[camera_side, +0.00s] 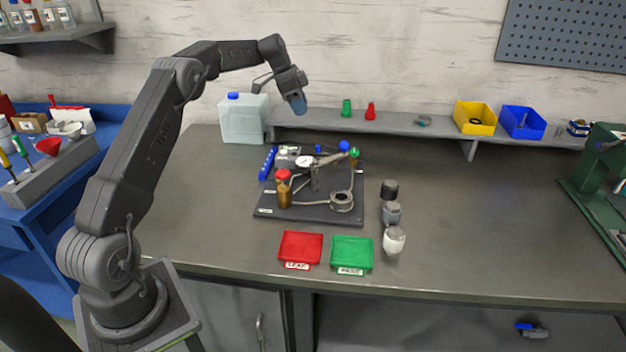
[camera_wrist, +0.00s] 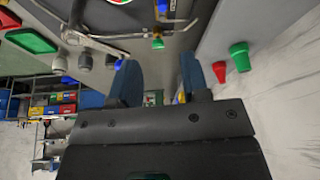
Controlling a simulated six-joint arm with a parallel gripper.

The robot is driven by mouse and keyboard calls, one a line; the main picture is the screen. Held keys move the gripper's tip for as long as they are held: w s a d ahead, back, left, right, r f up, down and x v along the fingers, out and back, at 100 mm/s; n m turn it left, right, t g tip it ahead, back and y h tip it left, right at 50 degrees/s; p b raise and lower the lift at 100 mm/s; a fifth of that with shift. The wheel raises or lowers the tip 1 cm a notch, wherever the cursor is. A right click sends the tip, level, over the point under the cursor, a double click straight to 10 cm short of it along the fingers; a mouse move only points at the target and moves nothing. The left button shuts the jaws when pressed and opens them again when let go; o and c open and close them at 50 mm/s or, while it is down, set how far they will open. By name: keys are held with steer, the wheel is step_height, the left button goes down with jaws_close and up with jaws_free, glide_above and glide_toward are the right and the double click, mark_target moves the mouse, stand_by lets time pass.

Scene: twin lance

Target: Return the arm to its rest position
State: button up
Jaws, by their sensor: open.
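My gripper (camera_side: 298,106) is raised in the air above the back of the bench, near the shelf's left end and to the right of the pale jug (camera_side: 244,120). In the wrist view the blue fingers of my gripper (camera_wrist: 158,82) stand apart with nothing held between them. My arm is lifted and reaches from its base at the left over the bench. The dark fixture board (camera_side: 290,213) with a gauge, a ring and bottles lies below and in front of my gripper, well apart from it.
A red tray (camera_side: 300,248) and a green tray (camera_side: 351,254) lie at the bench front. Several small jars (camera_side: 392,213) stand right of the board. The back shelf (camera_side: 390,122) holds a yellow bin (camera_side: 474,117) and a blue bin (camera_side: 522,122).

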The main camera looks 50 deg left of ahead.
steer(key=s+d+r+n+y, duration=0.1)
steer(key=s+d+r, duration=0.3)
steer(key=d, duration=0.3)
steer(key=s+d+r+n, duration=0.1)
steer(key=s+d+r, duration=0.35)
steer(key=d, duration=0.25)
steer(key=s+d+r+n+y, duration=0.1)
steer(key=s+d+r+n, duration=0.1)
steer(key=s+d+r, duration=0.4)
steer(key=s+d+f+n, duration=0.1)
steer(key=s+d+f, duration=0.1)
steer(key=s+d, duration=0.2)
steer(key=s+d+f+n+t, duration=0.1)
steer(key=s+d+f, duration=0.2)
steer(key=s, duration=0.7)
steer(key=s+d+f+n+t, duration=0.1)
steer(key=s+d+f, duration=0.2)
steer(key=s+d, duration=0.2)
steer(key=shift+s+y, duration=0.3)
steer(key=shift+s, duration=0.65)
